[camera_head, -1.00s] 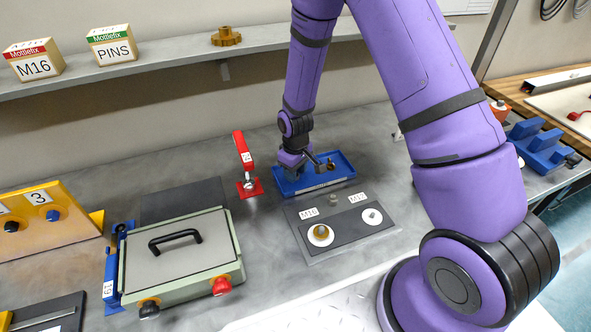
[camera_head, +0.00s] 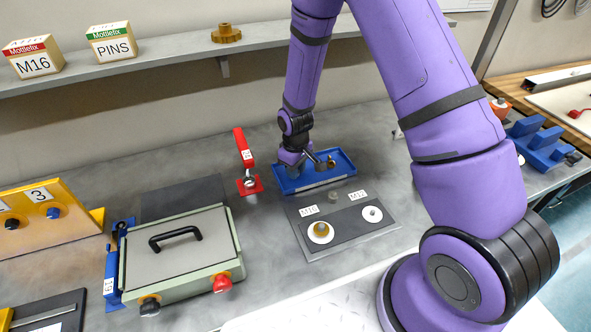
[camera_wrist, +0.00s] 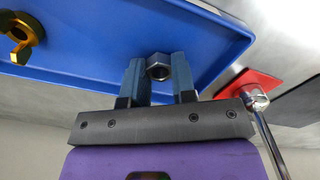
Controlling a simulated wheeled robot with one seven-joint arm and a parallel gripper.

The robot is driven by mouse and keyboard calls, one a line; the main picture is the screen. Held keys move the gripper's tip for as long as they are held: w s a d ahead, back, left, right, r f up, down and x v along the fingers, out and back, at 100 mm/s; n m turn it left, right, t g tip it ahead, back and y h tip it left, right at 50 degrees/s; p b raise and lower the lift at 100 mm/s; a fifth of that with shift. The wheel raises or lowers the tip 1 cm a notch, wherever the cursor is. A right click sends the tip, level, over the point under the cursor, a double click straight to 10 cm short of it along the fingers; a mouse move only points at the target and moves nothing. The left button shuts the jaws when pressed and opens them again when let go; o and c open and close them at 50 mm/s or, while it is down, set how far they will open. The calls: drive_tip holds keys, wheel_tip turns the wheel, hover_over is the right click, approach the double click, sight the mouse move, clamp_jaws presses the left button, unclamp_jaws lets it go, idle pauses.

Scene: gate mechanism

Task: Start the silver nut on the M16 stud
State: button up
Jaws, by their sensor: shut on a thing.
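In the wrist view, my gripper (camera_wrist: 158,75) is shut on the silver nut (camera_wrist: 159,68), which sits between the blue fingertips. In the head view, my gripper (camera_head: 312,163) is over the blue tray (camera_head: 340,178), and the nut is too small to make out. The M16 stud (camera_head: 320,229) stands upright on a white disc, at the left of a dark plate (camera_head: 350,225) in front of the tray. The gripper is apart from the stud, farther back on the bench.
A brass wing-shaped part (camera_wrist: 20,42) lies in the tray. A red clamp-like stand (camera_head: 244,160) rises left of the tray. The M12 stud (camera_head: 372,211) is right of the M16 stud. A green box with a handle (camera_head: 175,237) stands at the left. Space above the plate looks clear.

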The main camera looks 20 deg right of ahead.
drive_tip(key=shift+r, duration=0.5)
drive_tip(key=shift+r, duration=2.45)
